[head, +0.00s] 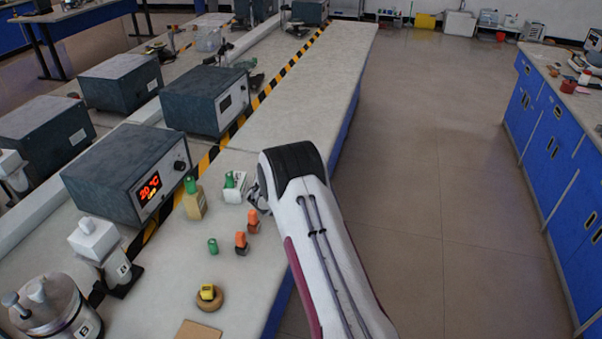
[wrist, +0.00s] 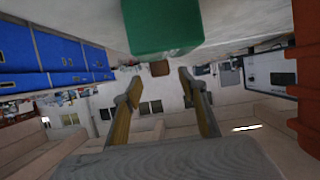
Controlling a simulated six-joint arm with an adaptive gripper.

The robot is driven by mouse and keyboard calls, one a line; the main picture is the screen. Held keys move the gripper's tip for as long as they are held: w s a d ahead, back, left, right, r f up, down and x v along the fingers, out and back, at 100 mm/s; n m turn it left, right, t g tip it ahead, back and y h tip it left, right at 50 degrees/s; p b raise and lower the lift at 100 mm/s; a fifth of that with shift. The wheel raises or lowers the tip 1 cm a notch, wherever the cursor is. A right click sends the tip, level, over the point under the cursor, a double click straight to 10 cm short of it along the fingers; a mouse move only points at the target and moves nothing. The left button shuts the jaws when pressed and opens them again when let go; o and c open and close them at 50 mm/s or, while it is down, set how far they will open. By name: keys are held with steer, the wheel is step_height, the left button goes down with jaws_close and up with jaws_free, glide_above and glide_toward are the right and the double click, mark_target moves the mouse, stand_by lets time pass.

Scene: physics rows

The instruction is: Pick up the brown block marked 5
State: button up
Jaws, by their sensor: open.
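No block with a readable 5 shows. A small brown square block (wrist: 160,69) shows between and beyond my fingertips in the wrist view; its face is too small to read. A flat brown piece (head: 198,331) is cut off by the bottom edge of the head view, with no mark visible. I cannot tell whether the two are the same thing. My gripper (wrist: 160,84) is open, with nothing between its fingers. In the head view it is low over the bench beside the white box, partly hidden by my arm.
Orange blocks (head: 241,243), a small green piece (head: 212,245), a tan bottle (head: 194,205) and a white box (head: 234,190) stand near my gripper. A yellow block (head: 208,292) sits on a round brown ring (head: 210,304). The bench (head: 310,85) is clear farther back.

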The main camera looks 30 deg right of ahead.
steer(key=shift+w+d+f, duration=0.1)
steer(key=shift+x, duration=2.4)
steer(key=shift+w, duration=0.1)
jaws_close()
